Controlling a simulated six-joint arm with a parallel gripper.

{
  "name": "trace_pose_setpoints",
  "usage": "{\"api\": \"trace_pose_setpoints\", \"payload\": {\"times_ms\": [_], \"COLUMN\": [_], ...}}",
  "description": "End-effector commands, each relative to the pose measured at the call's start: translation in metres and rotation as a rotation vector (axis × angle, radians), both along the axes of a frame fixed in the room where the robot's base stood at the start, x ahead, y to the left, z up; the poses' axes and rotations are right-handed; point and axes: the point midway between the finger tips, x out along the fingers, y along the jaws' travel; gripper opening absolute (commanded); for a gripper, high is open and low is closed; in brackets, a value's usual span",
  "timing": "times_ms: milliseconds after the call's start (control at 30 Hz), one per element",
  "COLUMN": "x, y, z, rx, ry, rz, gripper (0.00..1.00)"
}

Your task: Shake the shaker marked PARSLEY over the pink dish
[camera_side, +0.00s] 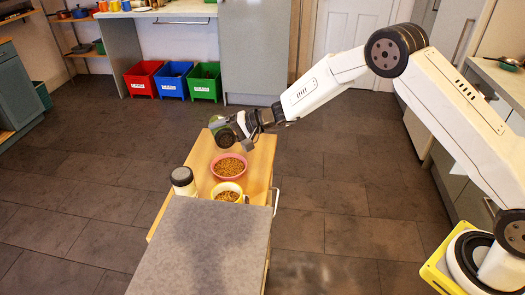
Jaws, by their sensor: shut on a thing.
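My gripper (241,131) is shut on a greenish shaker (221,133) and holds it in the air at the far end of the wooden surface. The shaker looks tilted over, and its marking is not readable at this size. The pink dish (215,168) sits on the wooden surface (261,165) below and slightly right of the shaker, apart from it. It holds brown pellet-like bits. Whether the shaker is straight over the dish is hard to tell from this one view.
A yellow bowl (240,187) with similar bits stands just nearer than the pink dish. A white shaker with a dark lid (184,183) stands upright to its left. A raised grey slab (200,245) covers the near end. Red, blue and green bins stand far back.

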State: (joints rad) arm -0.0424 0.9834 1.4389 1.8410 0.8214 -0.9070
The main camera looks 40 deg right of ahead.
Motion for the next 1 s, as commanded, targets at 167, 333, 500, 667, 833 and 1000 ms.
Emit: {"api": "trace_pose_setpoints", "payload": {"times_ms": [167, 333, 500, 667, 833, 1000], "x": [0.0002, -0.0005, -0.0014, -0.0022, -0.0028, -0.0038], "y": [0.0003, 0.0001, 0.0003, 0.0006, 0.0008, 0.0008], "z": [-0.0021, -0.0030, -0.0041, -0.0050, -0.0055, -0.0065], "rx": [-0.020, -0.041, -0.062, -0.083, -0.106, -0.130], "ry": [-0.078, -0.152, -0.233, -0.312, -0.401, -0.485], "rz": [0.000, -0.002, 0.000, -0.001, -0.001, -0.002], "gripper": [0.10, 0.10, 0.10, 0.10, 0.10, 0.10]}}
